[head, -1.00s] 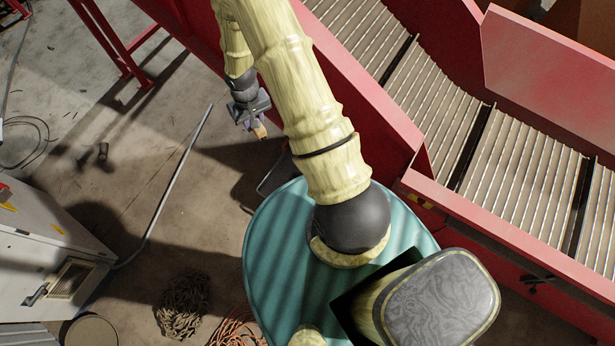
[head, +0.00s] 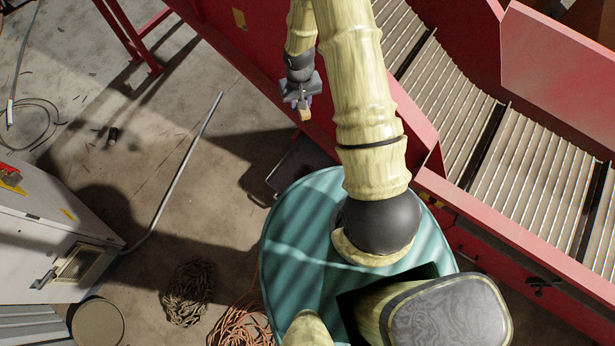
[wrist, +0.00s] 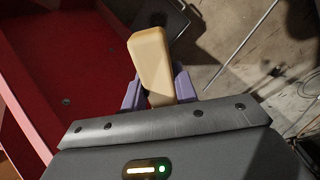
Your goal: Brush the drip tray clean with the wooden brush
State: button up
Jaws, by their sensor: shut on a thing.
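My gripper (head: 302,100) hangs beside the red machine's side wall in the head view. It is shut on the wooden brush (head: 305,115), a pale tan block. In the wrist view the brush (wrist: 150,60) sticks out between the purple fingers of my gripper (wrist: 157,90). The bristles cannot be made out. A dark flat tray (head: 293,165), seemingly the drip tray, lies on the floor by the foot of the red machine, partly hidden by my teal base. The tray also shows at the top of the wrist view (wrist: 153,16), beyond the brush and apart from it.
The red conveyor machine (head: 440,150) with slatted beds fills the right. A grey pole (head: 185,165) and cable scraps lie on the floor at left. A pale cabinet (head: 45,240), a round drum (head: 98,322) and cable coils (head: 188,292) stand at lower left. Open floor lies between.

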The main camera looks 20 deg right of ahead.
jog(key=shift+f, duration=0.1)
notch_tip(320, 180, down, 70)
jog(key=d+m+b, duration=0.1)
jog(key=b, duration=5.2)
jog(key=shift+s+b, duration=0.3)
jog(key=shift+b, duration=0.1)
jog(key=shift+d, duration=0.1)
